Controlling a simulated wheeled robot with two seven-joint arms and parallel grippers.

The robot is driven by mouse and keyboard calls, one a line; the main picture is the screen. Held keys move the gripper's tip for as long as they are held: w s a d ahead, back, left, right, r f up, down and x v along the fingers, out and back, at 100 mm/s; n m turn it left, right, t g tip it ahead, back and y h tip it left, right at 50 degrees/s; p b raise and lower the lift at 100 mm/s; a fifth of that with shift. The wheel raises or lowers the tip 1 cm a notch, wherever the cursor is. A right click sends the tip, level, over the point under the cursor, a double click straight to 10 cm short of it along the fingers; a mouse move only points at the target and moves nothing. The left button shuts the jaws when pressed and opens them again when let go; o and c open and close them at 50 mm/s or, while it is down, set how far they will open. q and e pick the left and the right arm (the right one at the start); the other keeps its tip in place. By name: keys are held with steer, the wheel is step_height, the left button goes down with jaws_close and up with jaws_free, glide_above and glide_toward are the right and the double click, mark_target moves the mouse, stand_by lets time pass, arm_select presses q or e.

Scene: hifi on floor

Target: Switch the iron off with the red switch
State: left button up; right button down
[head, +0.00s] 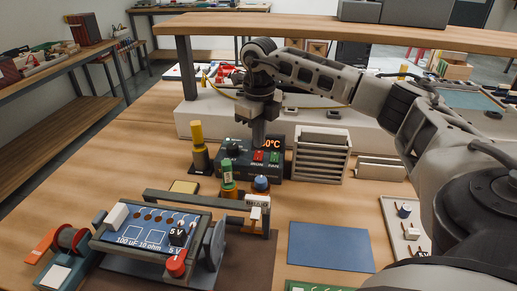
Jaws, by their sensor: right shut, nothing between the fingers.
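The dark soldering station (238,168) stands at the middle of the bench. Its front has a red switch (258,156), a green switch (275,157) and a knob at the left. A lit red display (272,142) ends in "0°C"; its left part is hidden by my gripper. A yellow-handled tool (197,132), probably the iron, stands upright in a dark holder left of the station. My right gripper (258,144) is shut and empty, pointing down just above the red switch. I cannot tell whether it touches the switch. My left gripper is not in view.
A slatted grey rack (320,155) stands close right of the station. A green-and-white bottle (227,175) and a blue-topped jar (261,184) stand in front. A blue circuit board in a holder (150,236) is at front left. A shelf (400,35) spans above; a blue mat (330,247) lies clear.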

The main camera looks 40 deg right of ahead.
mark_target(259, 152)
steer(key=shift+r+p, duration=1.8)
steer(key=shift+r, duration=0.55)
steer(key=shift+f, duration=0.1)
